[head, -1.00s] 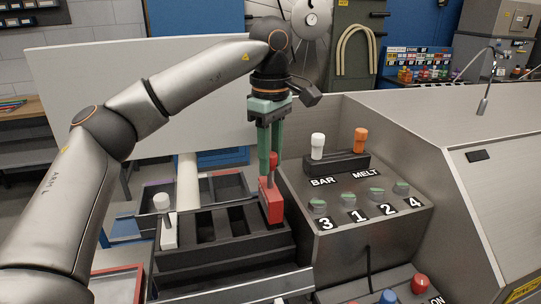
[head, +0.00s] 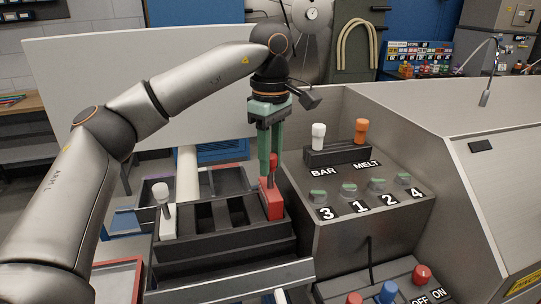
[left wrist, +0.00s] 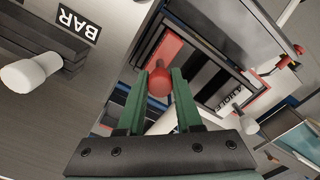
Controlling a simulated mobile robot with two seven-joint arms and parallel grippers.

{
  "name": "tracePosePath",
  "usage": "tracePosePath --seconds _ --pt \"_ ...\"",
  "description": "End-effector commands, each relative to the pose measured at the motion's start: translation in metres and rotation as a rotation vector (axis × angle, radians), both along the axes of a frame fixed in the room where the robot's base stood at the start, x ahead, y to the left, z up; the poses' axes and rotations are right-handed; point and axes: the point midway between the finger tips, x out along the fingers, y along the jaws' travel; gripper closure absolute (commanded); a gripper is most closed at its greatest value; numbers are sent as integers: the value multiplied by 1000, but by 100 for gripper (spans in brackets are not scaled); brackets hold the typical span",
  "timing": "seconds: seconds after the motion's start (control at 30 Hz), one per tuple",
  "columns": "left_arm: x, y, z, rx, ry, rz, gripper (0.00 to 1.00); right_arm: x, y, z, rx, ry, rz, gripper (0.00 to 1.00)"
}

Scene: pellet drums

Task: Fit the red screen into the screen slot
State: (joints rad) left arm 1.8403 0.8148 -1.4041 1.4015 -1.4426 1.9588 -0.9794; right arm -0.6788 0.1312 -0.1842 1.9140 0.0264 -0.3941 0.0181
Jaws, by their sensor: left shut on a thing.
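The red screen (head: 271,203) is a small upright red block with a red handle. My left gripper (head: 269,166) is shut on that handle from above. The screen is at the right end of a dark slotted rack (head: 225,246); I cannot tell whether its lower edge is inside a slot or just beside the rack. A white screen (head: 167,219) with a white knob stands at the rack's left end, with open dark slots between. In the left wrist view, the red handle (left wrist: 159,82) is between my green fingers (left wrist: 156,92). My right gripper is not in view.
A grey control console (head: 372,220) with white and orange levers and several knobs stands close to the right of the rack. Behind the rack is a dark divided tray (head: 225,180). A red-rimmed tray (head: 118,266) is at the front left.

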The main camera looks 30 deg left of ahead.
Motion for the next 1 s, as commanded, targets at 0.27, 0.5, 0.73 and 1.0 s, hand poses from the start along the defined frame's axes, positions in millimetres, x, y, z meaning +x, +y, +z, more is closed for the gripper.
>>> tracePosePath --seconds 0.27,0.5,0.73,1.0 --pt "0 0 -7 -1 -2 0 100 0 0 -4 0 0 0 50" --pt "0 0 -13 -2 -2 0 100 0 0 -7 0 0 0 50" --pt "0 0 -19 -2 -2 0 100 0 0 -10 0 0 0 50" --pt "0 0 -26 -1 -2 0 100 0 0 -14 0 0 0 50"
